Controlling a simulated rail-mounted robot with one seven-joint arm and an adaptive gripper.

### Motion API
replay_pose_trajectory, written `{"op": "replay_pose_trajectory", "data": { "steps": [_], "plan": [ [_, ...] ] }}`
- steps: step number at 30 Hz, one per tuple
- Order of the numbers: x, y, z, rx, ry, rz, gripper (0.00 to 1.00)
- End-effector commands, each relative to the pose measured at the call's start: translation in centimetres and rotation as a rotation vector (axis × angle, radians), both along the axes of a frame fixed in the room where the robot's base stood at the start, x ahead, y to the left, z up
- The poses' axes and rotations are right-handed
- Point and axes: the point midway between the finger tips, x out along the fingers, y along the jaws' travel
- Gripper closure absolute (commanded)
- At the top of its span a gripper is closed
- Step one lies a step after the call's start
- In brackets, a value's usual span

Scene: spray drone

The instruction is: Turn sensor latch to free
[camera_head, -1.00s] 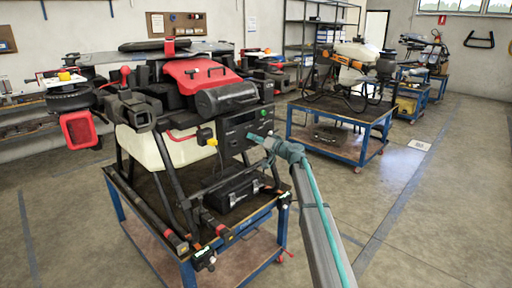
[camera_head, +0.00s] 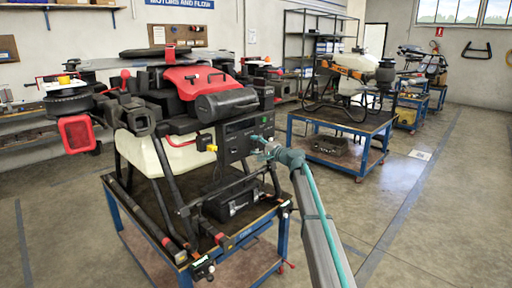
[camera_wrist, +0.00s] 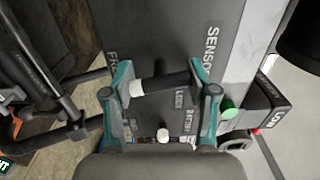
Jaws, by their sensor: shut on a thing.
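The sensor latch (camera_wrist: 168,85) is a black bar with a white end, lying nearly level across the dark panel (camera_wrist: 160,35) in the wrist view. My gripper (camera_wrist: 161,75) has its two teal fingers at the ends of the bar, shut on it. "SENSOR" is printed on the panel to the right, and a partly hidden label starting "FR" is at the left. A small label, apparently "LOCK", is under the bar. In the head view, my gripper (camera_head: 259,141) is against the front panel (camera_head: 236,138) of the spray drone (camera_head: 205,85); the latch is too small there.
Below the latch in the wrist view are a white-tipped knob (camera_wrist: 163,135) and a green button (camera_wrist: 229,108). The drone stands on a blue-framed cart (camera_head: 112,205) with a black case (camera_head: 232,200). Clear floor (camera_head: 400,220) lies to the right.

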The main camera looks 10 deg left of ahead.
Motion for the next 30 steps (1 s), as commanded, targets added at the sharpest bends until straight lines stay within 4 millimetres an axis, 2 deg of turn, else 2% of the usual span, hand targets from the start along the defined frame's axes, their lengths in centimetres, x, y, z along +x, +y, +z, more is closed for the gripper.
{"op": "replay_pose_trajectory", "data": {
  "steps": [12,28,29,30],
  "plan": [
    [0.08,0.0,0.18,0.116,0.151,-0.001,0.77],
    [0.12,-0.02,0.19,0.13,0.168,-0.002,0.77],
    [0.12,-0.02,0.19,0.13,0.168,-0.002,0.37],
    [0.12,-0.02,0.19,0.13,0.168,-0.002,0.31]
  ]
}}
